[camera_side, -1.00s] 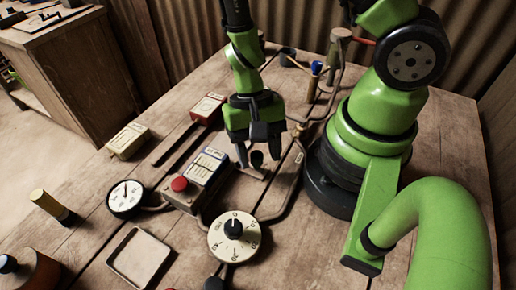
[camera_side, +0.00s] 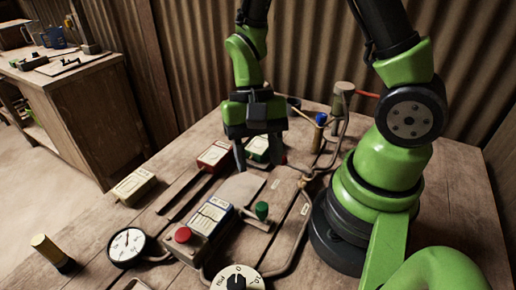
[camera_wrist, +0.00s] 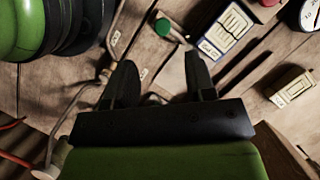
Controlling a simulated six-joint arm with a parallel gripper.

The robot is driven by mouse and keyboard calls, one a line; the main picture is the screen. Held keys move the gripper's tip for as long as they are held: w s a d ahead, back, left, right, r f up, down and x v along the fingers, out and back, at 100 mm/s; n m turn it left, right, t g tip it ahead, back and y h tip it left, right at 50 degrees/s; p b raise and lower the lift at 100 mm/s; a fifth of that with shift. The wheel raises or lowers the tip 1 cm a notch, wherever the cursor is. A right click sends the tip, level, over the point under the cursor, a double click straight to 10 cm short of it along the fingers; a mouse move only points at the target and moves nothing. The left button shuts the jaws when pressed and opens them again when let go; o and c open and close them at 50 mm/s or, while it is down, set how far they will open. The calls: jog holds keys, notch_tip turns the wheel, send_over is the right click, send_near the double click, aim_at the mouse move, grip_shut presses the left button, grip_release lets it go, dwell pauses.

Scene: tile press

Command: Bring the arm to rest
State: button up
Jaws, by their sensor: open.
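My gripper (camera_side: 262,160) hangs above the wooden table, pointing down. Its two dark fingers are apart, and nothing is seen held between them. In the wrist view the open fingers (camera_wrist: 160,90) reach over bare planks and a pale flat plate. In the side view the gripper is near a red-and-white box (camera_side: 214,156) and a green-and-white box (camera_side: 258,149), which it partly overlaps. My arm is raised from its base at the right.
A control box with a red button (camera_side: 183,235), a green-knobbed lever (camera_side: 262,211), a gauge (camera_side: 127,246) and a dial (camera_side: 237,279) stand in front. A yellow box (camera_side: 134,187) lies left. A post (camera_side: 342,97) and a blue-topped cylinder (camera_side: 320,120) stand behind.

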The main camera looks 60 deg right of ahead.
jog(key=shift+w+d+r, duration=0.1)
jog(key=shift+d+r, duration=0.05)
jog(key=shift+r, duration=0.2)
jog(key=s+r+n+t, duration=0.2)
jog(key=r+t, duration=0.3)
jog(key=r, duration=0.4)
jog(key=s+r+n+t+h, duration=0.1)
jog(key=s+r+n+t, duration=0.1)
jog(key=r+t, duration=0.3)
notch_tip(320, 180, up, 4)
jog(key=shift+s+d+n, duration=0.35)
jog(key=shift+d+n, duration=0.1)
jog(key=shift+n, duration=0.05)
